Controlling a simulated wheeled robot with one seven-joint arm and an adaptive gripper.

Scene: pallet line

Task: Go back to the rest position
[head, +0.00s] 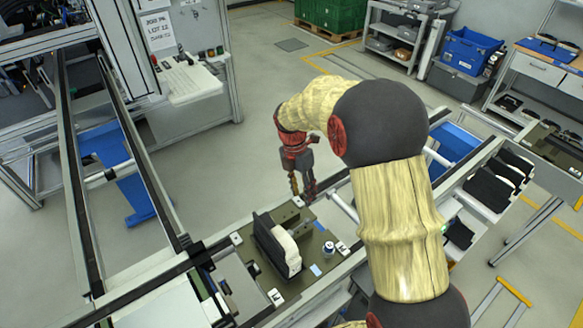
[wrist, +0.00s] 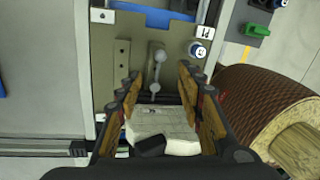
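My gripper (head: 303,192) hangs above the far end of the olive pallet plate (head: 318,246) in the head view, pointing down. In the wrist view its two fingers (wrist: 160,75) stand apart, with nothing held between them. A cream block (head: 287,248) stands on the plate against a black upright holder (head: 266,240). In the wrist view the block (wrist: 165,130) shows below and between the fingers, apart from them as far as I can tell. A grey metal piece (wrist: 157,70) on the plate also shows between the fingers.
A rail frame (head: 75,190) and a white machine cabinet (head: 185,75) are at left. Several black holders (head: 495,180) stand on the right conveyor. A blue bin (head: 470,48) sits at the back right. Open grey floor (head: 265,100) lies behind the line.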

